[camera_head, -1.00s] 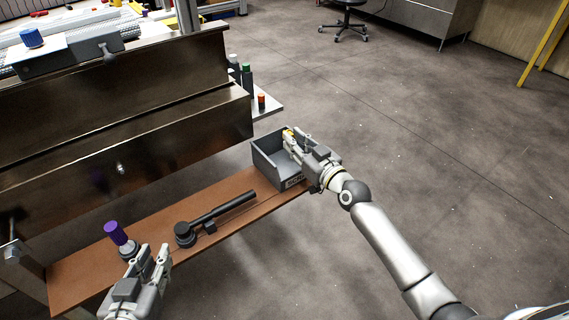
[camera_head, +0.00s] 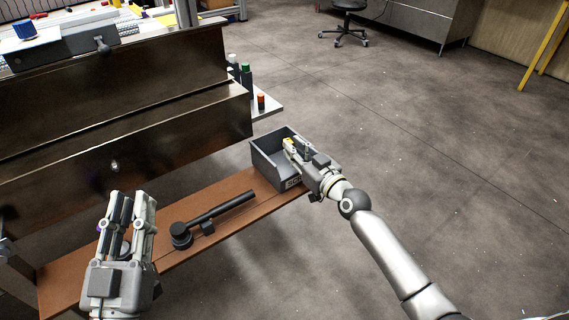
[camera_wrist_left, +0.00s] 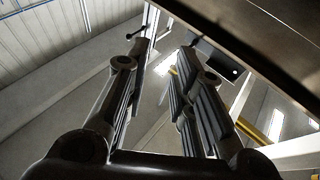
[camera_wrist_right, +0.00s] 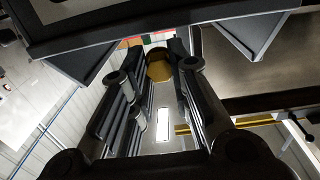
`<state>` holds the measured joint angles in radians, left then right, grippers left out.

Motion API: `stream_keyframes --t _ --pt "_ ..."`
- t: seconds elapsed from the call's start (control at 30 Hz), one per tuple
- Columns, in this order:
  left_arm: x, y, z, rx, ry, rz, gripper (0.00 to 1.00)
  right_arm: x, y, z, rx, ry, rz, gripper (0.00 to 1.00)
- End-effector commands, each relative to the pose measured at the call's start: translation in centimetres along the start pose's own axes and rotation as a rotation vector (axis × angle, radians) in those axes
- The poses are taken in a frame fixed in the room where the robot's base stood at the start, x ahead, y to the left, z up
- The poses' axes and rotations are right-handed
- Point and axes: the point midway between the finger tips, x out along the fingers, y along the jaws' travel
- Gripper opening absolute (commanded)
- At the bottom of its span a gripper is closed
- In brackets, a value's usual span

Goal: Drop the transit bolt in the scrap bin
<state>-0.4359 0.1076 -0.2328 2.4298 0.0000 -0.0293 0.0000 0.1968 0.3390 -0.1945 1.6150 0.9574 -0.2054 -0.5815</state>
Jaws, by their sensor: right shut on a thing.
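The transit bolt, a brass-yellow piece (camera_head: 289,143), shows at the tips of my right gripper (camera_head: 293,148). In the right wrist view the bolt (camera_wrist_right: 158,68) sits between the fingertips, and the gripper is shut on it. The scrap bin (camera_head: 262,170) is a grey open-topped box with a label on its front, at the right end of the brown shelf. My right gripper is at the bin's right side, with its tips over the rim area; the exact height is unclear. My left gripper (camera_head: 130,200) is open and empty above the shelf's left part.
A black long-handled tool (camera_head: 215,212) lies on the brown shelf (camera_head: 240,182) between the left gripper and the bin. The metal conveyor frame (camera_head: 120,125) rises behind the shelf. Coloured buttons (camera_head: 261,102) stand beyond the bin. Floor at the right is open.

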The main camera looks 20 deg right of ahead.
Motion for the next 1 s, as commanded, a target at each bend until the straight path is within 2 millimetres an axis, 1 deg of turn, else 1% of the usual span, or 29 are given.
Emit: stream_keyframes --t 0.2,0.43,0.47,0.63,1.0 --pt "0.01 0.12 -0.89 -0.002 0.049 0.002 0.23 0.00 0.00 0.21 0.000 0.000 0.000 0.00" --pt "0.01 0.13 -0.94 -0.002 0.051 0.002 0.23 0.00 0.00 0.20 0.000 0.000 0.000 0.00" --pt "0.01 0.13 -0.94 -0.002 0.051 0.002 0.23 0.00 0.00 0.20 0.000 0.000 0.000 0.21" --pt "0.01 0.13 -0.92 -0.002 0.051 0.003 0.23 0.00 -0.01 0.19 0.000 0.000 0.000 0.43" --pt "-0.01 0.08 -0.90 -0.002 0.049 0.002 0.23 -0.26 0.00 0.25 -0.001 -0.001 0.000 0.44"
